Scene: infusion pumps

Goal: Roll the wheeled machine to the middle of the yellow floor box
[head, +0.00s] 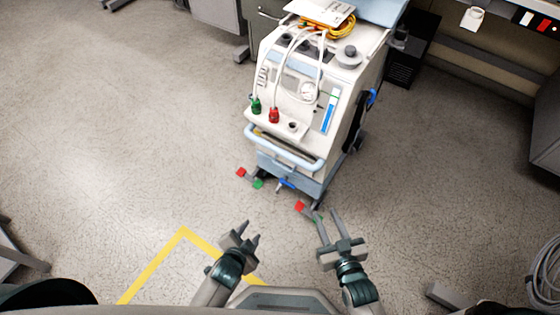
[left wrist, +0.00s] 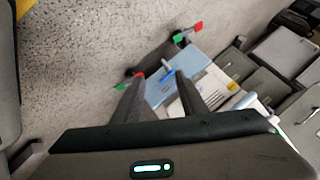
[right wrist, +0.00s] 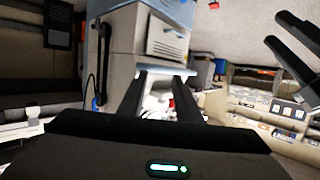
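The wheeled machine (head: 300,100) stands upright on the floor ahead, white with a pale blue base, a front handle bar (head: 284,148) and red and green pedals near its wheels. The yellow floor box (head: 183,232) shows as a taped corner at the lower left, partly hidden by my body and left arm. My left gripper (head: 251,232) is open and empty, in front of the machine and apart from it. My right gripper (head: 328,218) is open and empty, near the machine's front right wheel. The machine's base also shows in the left wrist view (left wrist: 200,80).
A desk (head: 480,60) runs along the upper right, with a black computer case (head: 405,62) below it. A grey cabinet (head: 218,12) stands behind at the top. Coiled cable (head: 545,270) lies at the far right. The floor left of the machine is clear.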

